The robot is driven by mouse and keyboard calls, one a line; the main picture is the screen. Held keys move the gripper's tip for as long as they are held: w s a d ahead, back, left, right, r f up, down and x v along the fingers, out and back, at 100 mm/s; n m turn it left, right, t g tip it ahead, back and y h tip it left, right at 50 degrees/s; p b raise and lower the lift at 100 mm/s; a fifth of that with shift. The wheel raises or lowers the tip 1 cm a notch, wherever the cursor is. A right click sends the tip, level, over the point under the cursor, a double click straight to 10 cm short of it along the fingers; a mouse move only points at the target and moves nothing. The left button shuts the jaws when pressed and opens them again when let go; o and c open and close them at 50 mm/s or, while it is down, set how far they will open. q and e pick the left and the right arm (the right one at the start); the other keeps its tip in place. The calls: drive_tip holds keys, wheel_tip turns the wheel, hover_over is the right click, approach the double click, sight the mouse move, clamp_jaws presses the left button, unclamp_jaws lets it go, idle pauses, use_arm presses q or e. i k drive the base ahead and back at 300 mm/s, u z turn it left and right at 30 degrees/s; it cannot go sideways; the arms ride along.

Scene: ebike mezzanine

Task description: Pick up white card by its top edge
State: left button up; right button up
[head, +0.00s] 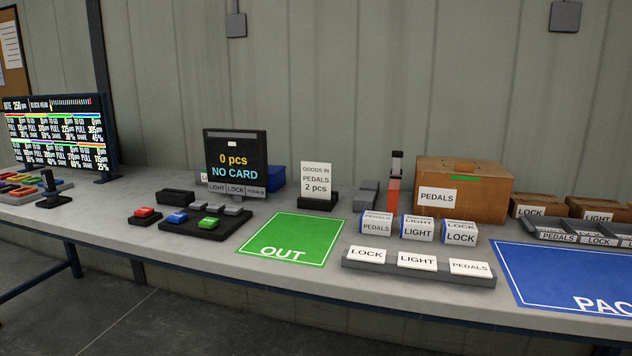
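A white card (316,179) stands upright in a small black holder (318,202) behind the green mat. It reads "GOODS IN PEDALS 2 pcs", and its top edge is free with nothing touching it. Other white labels reading LOCK (367,255), LIGHT (417,261) and PEDALS (469,267) lie on a grey strip (420,275) near the table's front edge. Neither of my grippers shows in the head view.
A dark display (236,150) reading "0 pcs NO CARD" stands left of the card. The green OUT mat (293,236) is bare. Small boxes (417,229), a cardboard box (488,203) and a blue mat (560,272) lie to the right. Coloured buttons (178,217) sit left.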

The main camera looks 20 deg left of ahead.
sight(316, 176)
drive_tip(key=z, duration=0.25)
drive_tip(key=k, duration=0.4)
drive_tip(key=u, duration=2.35)
drive_tip(key=i, duration=0.95)
drive_tip(key=z, duration=0.7)
drive_tip(key=i, duration=0.75)
drive_tip(key=z, duration=0.9)
